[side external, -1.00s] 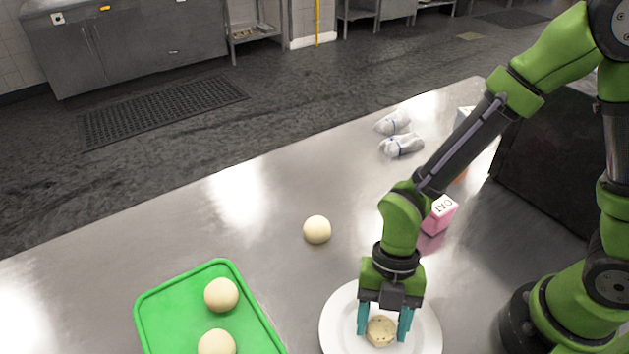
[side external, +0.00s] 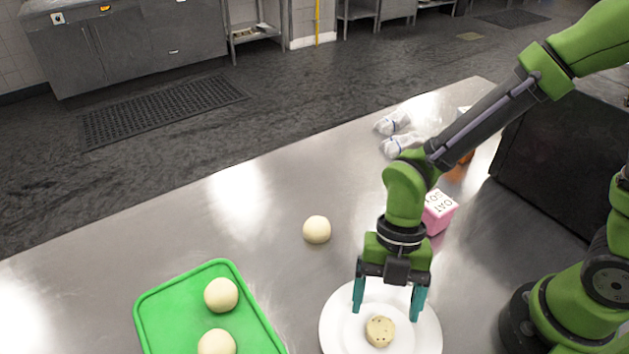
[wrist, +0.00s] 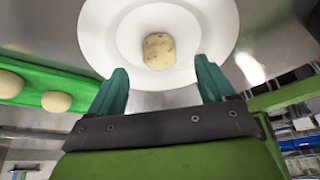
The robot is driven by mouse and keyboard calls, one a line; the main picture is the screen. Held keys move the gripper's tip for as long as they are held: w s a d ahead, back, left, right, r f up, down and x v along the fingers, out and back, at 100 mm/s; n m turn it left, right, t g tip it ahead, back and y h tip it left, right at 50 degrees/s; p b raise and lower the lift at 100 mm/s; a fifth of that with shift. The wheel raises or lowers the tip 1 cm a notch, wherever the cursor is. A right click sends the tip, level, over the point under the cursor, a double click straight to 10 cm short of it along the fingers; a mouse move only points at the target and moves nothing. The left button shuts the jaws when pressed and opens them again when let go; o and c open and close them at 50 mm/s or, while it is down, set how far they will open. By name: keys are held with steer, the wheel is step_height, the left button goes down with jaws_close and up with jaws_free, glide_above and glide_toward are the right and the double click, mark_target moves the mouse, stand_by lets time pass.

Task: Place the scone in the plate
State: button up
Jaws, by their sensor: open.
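The scone (side external: 380,331) is a pale, speckled round piece lying on the white plate (side external: 337,331), near its middle. The wrist view also shows the scone (wrist: 159,51) on the plate (wrist: 101,33), ahead of my fingertips. My gripper (side external: 388,305) is open and empty, with its teal fingers spread wide above the plate. The fingers are apart from the scone, one to each side of it in the side view. In the wrist view the gap between the fingers (wrist: 163,78) is clear.
A green tray (side external: 157,310) with dough balls (side external: 221,295) lies left of the plate. A single dough ball (side external: 317,229) sits on the steel table behind the plate. A pink box (side external: 438,212) and white wrapped items (side external: 400,144) stand farther back.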

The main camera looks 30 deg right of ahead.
steer(key=w+d+r+m+t, duration=0.2)
steer(key=d+r+m+t, duration=0.3)
steer(key=d+r+m, duration=0.4)
steer(key=w+d+r+m+t+h, duration=0.1)
steer(key=d+r+m+t, duration=0.4)
steer(key=m, duration=1.7)
steer(key=w+d+r, duration=0.1)
steer(key=d+r, duration=0.3)
steer(key=r, duration=0.1)
steer(key=shift+d, duration=0.35)
steer(key=shift+r, duration=0.1)
